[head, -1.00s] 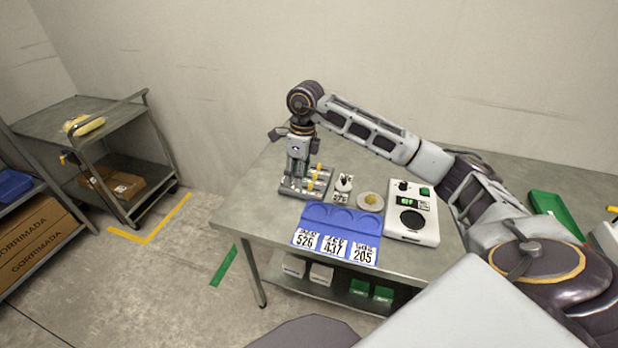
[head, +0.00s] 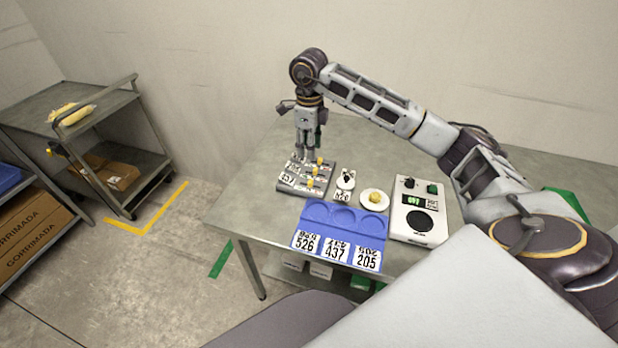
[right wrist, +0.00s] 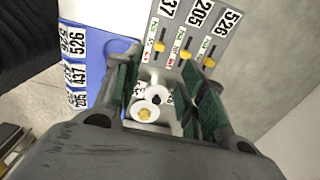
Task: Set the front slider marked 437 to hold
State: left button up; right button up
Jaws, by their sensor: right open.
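The grey slider panel (head: 322,189) stands at the table's left, with several labelled sliders and yellow knobs. Its front slider knob (head: 310,182) is nearest the blue tray; in the right wrist view this is the leftmost yellow knob (right wrist: 160,47), under a label partly cut off to "37". That knob sits partway along its slot, between a green mark and a red mark. The wording is too small to read surely. My left gripper is out of view.
A blue tray (head: 318,212) with labels 526, 437 and 205 lies in front. A small white item (head: 346,180), a round dish (head: 374,200) and a white scale (head: 419,222) with a lit display stand to the right. A trolley (head: 100,110) is far left.

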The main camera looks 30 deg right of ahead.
send_near(310, 183)
jog(key=shift+w+d+f, duration=0.2)
jog(key=shift+w+f, duration=0.2)
jog(key=shift+w, duration=0.2)
notch_tip(310, 183, down, 6)
jog(key=shift+f+p, duration=0.2)
jog(key=shift+p, duration=0.25)
jog(key=shift+f, duration=0.9)
jog(key=c, duration=0.9)
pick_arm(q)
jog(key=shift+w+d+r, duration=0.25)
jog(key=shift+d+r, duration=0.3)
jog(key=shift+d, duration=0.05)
pick_arm(e)
grip_shut()
